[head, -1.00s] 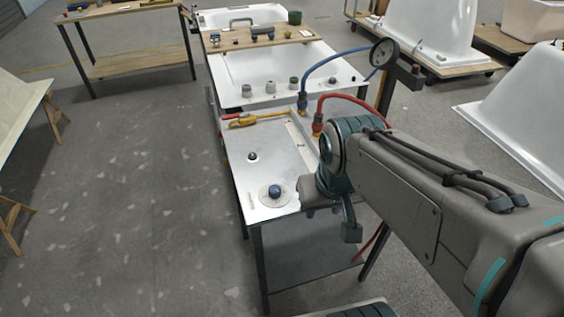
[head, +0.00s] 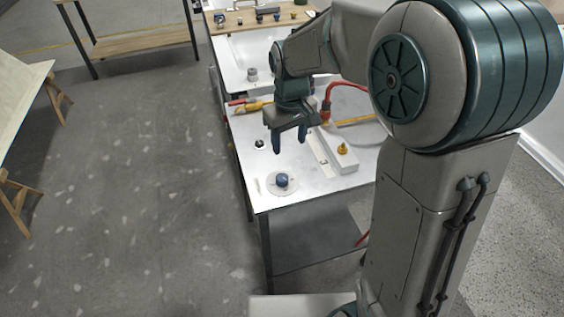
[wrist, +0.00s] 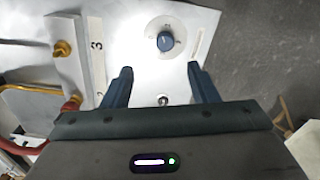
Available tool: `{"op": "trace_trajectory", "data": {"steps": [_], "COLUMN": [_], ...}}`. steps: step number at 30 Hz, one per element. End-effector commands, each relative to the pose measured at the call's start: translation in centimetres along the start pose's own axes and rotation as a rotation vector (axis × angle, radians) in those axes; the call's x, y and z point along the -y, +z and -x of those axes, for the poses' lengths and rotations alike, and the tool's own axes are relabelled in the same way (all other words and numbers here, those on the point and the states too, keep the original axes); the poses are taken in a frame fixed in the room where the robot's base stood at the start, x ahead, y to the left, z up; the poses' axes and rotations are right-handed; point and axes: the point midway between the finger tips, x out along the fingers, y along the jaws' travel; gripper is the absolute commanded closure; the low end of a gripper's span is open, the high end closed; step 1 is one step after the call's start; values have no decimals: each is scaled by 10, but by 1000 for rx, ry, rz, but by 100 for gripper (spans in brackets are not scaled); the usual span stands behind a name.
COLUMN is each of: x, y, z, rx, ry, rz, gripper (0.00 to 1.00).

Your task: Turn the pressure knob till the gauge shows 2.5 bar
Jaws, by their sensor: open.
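The blue pressure knob (head: 281,180) sits on a round pale plate near the front corner of the white worktable (head: 320,186). The knob also shows in the wrist view (wrist: 165,41), beyond my fingertips, with a light mark on its top. My gripper (head: 289,145) is open and empty, pointing down above the table, behind and above the knob. Its two dark blue fingers show in the wrist view (wrist: 160,68), apart from each other and from the knob. The gauge is not visible now; my arm covers that part of the head view, so its reading cannot be seen.
A small black knob (head: 260,144) stands left of my gripper. A pale block with a yellow fitting (head: 343,149) and a red hose (head: 346,88) lie to the right. A yellow-handled tool (head: 250,106) lies behind. Floor left of the table is clear.

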Motion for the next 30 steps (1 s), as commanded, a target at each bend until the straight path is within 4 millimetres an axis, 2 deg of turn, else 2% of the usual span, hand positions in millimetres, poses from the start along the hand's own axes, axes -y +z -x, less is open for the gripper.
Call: {"op": "trace_trajectory", "data": {"steps": [4, 11, 24, 30], "x": [7, 8, 9, 9], "y": [-17, -20, -18, -18], "z": [-10, -29, -118, -142], "rx": [19, 26, 27, 24], "ry": [-6, -8, -8, -8], "rz": [43, 54, 53, 52], "gripper": [46, 46, 46, 46]}}
